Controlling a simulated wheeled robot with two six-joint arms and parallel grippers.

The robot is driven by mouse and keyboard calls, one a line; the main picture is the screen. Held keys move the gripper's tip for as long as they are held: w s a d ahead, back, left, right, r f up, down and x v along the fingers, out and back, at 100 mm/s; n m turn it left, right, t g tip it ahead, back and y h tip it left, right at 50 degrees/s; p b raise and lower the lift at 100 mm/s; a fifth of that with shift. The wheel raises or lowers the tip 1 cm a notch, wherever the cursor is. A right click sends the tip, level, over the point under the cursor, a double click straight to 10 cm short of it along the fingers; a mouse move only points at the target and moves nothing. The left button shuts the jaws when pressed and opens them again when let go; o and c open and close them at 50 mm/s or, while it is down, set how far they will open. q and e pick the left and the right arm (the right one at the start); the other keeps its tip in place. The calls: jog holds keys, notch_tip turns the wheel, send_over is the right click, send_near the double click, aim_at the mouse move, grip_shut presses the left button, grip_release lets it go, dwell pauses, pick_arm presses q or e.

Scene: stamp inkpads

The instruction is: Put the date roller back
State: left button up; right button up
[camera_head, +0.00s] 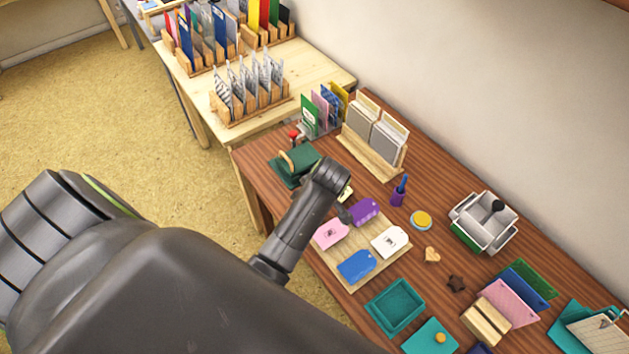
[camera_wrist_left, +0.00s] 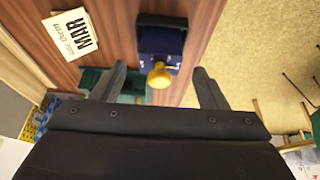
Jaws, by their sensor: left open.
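In the left wrist view a dark blue block with a black frame (camera_wrist_left: 160,43) and a round yellow knob (camera_wrist_left: 160,76) stands on the brown table; it looks like the date roller, though I cannot be sure. My left gripper (camera_wrist_left: 159,70) is open, one finger on each side of the knob, with gaps to both. A card printed "MAR" (camera_wrist_left: 73,33) lies beside the block. In the head view my wrist hides the block and the fingertips. A green piece (camera_head: 297,165) lies just behind the wrist. My right gripper is not in view.
A wooden board (camera_head: 375,271) with pink, purple, white and blue tags lies right of the wrist. A card rack (camera_head: 372,150) stands behind.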

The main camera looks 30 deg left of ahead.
pick_arm(q)
jog(key=v, duration=0.7)
jog(key=shift+r, duration=0.2)
jog(key=shift+s, duration=0.1)
